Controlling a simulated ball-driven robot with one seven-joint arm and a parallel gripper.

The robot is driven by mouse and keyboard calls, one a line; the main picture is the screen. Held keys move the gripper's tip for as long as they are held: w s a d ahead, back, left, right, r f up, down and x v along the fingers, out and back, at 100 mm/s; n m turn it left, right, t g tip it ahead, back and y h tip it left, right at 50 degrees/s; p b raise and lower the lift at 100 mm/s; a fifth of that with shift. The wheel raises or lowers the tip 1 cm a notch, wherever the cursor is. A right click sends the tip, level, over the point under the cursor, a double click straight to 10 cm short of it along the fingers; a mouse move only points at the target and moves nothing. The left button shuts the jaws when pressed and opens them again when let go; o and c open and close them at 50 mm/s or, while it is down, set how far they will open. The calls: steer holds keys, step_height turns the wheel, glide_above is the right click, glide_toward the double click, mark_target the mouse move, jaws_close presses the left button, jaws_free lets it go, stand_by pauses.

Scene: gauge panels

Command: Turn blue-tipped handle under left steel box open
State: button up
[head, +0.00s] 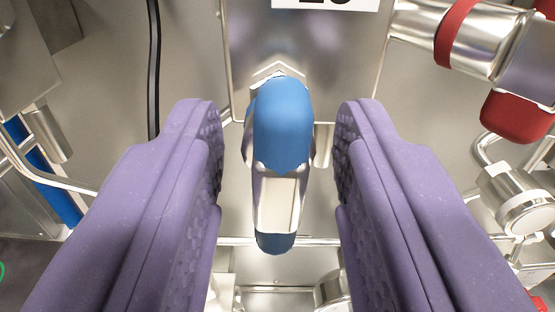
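The blue-tipped handle (283,120) is in the middle of the head view. Its rounded blue end faces me, with a pale metal part below it and a second blue patch at its lower end. My gripper (280,135) is open, with its two purple fingers on either side of the handle. A gap shows between the handle and each finger, so neither finger appears to touch it. A steel box face (335,60) stands behind and above the handle, with a white label (325,4) cut off at the top edge. The handle's mount is mostly hidden behind it.
At the upper right is a thick steel pipe (480,38) with a red band. A red knob (517,115) and a round steel fitting (522,205) sit below it. A black cable (154,70) runs down at the left. A blue bar (45,175) shows at the far left.

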steer(key=s, duration=0.7)
steer(key=shift+s+a, duration=0.15)
steer(key=shift+s, duration=0.2)
